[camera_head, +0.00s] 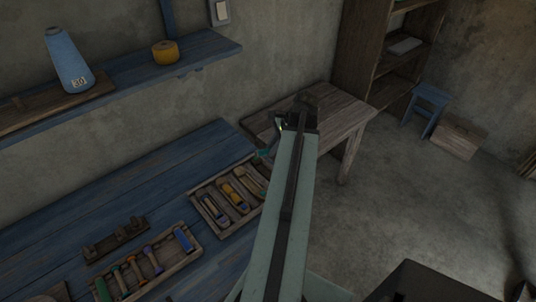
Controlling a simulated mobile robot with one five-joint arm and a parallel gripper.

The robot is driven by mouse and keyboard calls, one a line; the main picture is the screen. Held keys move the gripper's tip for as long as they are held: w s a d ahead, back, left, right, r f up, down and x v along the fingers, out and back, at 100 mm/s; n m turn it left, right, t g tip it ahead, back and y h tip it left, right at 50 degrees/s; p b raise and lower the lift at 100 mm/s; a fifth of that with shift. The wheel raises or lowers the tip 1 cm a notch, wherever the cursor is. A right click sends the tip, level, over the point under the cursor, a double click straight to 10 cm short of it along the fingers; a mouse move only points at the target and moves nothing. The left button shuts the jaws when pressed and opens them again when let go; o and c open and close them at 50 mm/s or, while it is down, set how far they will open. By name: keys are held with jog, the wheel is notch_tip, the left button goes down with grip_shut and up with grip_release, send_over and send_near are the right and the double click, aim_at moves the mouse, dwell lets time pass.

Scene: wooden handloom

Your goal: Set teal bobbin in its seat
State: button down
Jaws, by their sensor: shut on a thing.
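My arm reaches up from the bottom of the head view, and my gripper (270,144) is at its far end, above the right end of the blue bench. It is shut on a small teal piece, which I take as the teal bobbin (262,153); it is small and partly hidden here. A wooden tray with compartments (207,228) lies below and left of my gripper and holds several boat-shaped shuttles, one of them yellow (233,196). I cannot tell which place is the bobbin's seat. The jaw tips are too small to see clearly.
A second tray (192,262) on the blue bench (150,190) holds several coloured bobbins, with a dark wooden rack (114,240) behind it. A wooden table (345,112) stands beyond the arm. A wall shelf (130,78) carries a blue cone (66,58) and a yellow spool (165,52).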

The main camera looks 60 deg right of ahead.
aim_at(266, 174)
jog(key=f+m, duration=0.1)
jog(key=m, duration=0.1)
jog(key=f+m+b, duration=0.1)
jog(key=m, duration=0.2)
jog(key=f+m+b, duration=0.1)
jog(key=m, duration=0.1)
jog(key=shift+a+m, duration=0.25)
jog(key=shift+m, duration=0.15)
jog(key=f+m+b, duration=0.2)
jog(key=b, duration=0.1)
jog(key=f+m+b, duration=0.2)
jog(key=f, duration=0.1)
jog(key=f+m+b, duration=0.2)
jog(key=m+b, duration=0.1)
jog(key=shift+s+a+f+t+b, duration=0.15)
jog(key=shift+a+f+t+b, duration=0.05)
jog(key=shift+a+t+b, duration=0.1)
jog(key=c, duration=1.3)
grip_release()
jog(key=shift+s, duration=0.1)
jog(key=shift+o, duration=0.2)
